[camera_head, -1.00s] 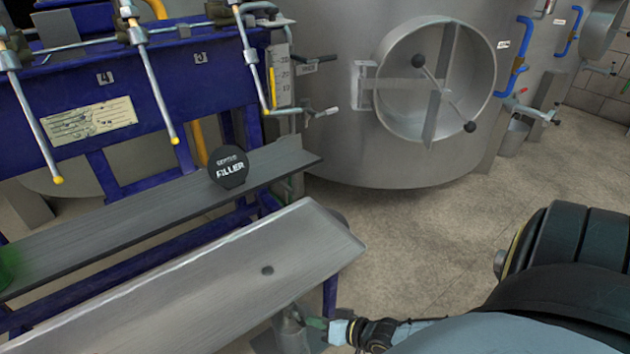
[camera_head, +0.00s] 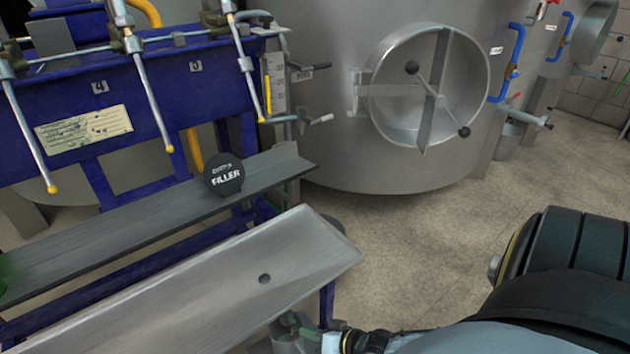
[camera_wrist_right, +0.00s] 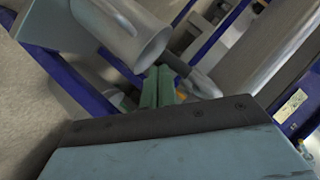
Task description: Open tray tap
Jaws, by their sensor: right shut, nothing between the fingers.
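In the right wrist view the green fingertips (camera_wrist_right: 158,82) are close to a grey metal cylinder (camera_wrist_right: 128,35) with an open end and a darker grey bar (camera_wrist_right: 197,80). I cannot tell whether they touch, or which part is the tap handle.
A blue filler frame (camera_head: 100,90) with hanging filling spouts stands behind the tray. A large steel tank (camera_head: 330,110) with a round hatch stands behind. The floor (camera_head: 410,240) right of the tray is clear.

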